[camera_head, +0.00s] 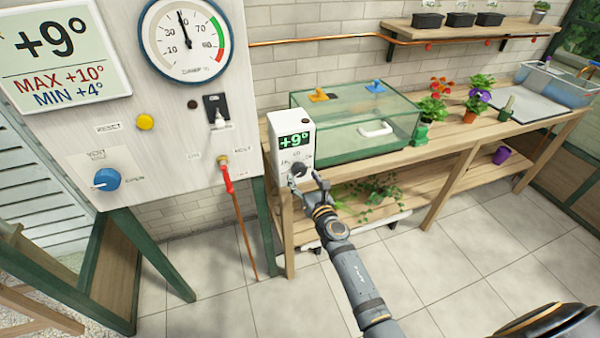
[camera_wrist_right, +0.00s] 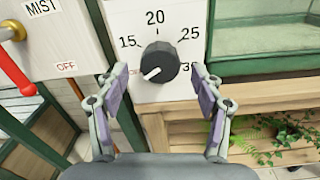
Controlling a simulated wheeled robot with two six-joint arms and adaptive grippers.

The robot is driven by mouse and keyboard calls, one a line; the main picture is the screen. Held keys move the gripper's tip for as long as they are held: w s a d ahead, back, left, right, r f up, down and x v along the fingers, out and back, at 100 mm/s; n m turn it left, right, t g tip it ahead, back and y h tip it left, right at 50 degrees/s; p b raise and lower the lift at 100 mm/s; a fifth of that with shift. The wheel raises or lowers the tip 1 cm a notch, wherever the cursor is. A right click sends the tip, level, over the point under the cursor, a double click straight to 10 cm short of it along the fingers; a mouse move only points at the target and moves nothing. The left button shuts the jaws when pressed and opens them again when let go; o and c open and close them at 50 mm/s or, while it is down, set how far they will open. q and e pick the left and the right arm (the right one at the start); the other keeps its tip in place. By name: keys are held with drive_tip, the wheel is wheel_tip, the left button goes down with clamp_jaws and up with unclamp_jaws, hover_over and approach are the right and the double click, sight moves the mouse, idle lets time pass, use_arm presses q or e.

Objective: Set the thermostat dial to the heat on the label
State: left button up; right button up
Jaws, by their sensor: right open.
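The thermostat (camera_head: 277,125) is a white box at the table's near left corner, with a green display (camera_head: 293,141) reading +9°. Its black dial (camera_wrist_right: 160,63) shows in the right wrist view. Around it are 15, 20, 25 and a partly hidden number starting with 3. The dial's white mark points to the lower left, below 15. My right gripper (camera_head: 309,183) is in front of the dial. In the wrist view the right gripper (camera_wrist_right: 160,88) is open, one finger at each side of the dial; contact is not visible. I cannot make out a heat label. My left gripper is not in view.
A glass case (camera_head: 352,120) stands right behind the thermostat on the wooden table (camera_head: 440,143). Left is a panel with a gauge (camera_head: 186,38), a blue knob (camera_head: 107,179) and a red lever (camera_head: 227,180). Potted flowers (camera_head: 470,115) stand farther right; leafy plants (camera_head: 370,198) are below.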

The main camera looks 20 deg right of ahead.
sight(300, 173)
drive_tip(key=w, duration=0.3)
drive_tip(key=shift+w, duration=0.2)
drive_tip(key=shift+a, duration=0.1)
drive_tip(key=c, duration=1.1)
drive_tip(key=shift+c, duration=0.3)
